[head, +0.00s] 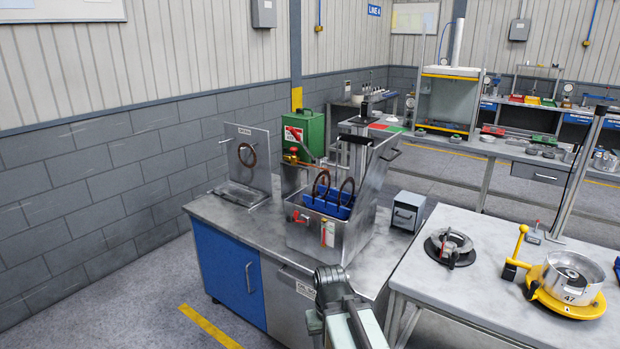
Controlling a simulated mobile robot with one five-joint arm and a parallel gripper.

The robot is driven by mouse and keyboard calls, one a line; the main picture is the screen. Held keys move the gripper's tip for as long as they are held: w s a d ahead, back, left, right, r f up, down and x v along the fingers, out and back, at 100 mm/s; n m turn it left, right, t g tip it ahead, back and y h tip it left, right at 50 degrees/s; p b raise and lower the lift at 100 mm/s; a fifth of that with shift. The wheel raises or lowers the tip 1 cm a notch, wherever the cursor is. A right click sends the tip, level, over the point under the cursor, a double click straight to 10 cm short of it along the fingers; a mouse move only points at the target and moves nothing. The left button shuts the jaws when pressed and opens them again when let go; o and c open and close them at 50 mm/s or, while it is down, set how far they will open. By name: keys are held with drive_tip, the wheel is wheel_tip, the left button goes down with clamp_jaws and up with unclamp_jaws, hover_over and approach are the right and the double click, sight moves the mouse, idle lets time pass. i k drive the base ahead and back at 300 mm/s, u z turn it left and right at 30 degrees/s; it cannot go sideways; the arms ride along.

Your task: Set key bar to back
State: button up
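No part is marked as the key bar, and I cannot tell for sure which one it is. On the right table a yellow turntable fixture (563,300) marked 47 holds a silver drum (574,275). A yellow lever (518,250) stands up at the fixture's left side, above a dark block. My arm (340,308) shows at the bottom middle, in front of the steel bench and left of the right table, well apart from the fixture. I cannot make out fingertips on my gripper, nor whether it is open or shut.
A steel bench (222,212) carries an open steel tank (335,238) with a blue basket and dark rings. A green can (307,128) stands behind. The right table (438,290) also bears a small clutch hub (452,245) and an upright post (580,180). Its front left is clear.

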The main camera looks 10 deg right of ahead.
sight(455, 254)
drive_tip(key=u, duration=2.3)
drive_tip(key=k, duration=1.1)
drive_tip(key=z, duration=1)
drive_tip(key=i, duration=1)
drive_tip(key=u, duration=0.05)
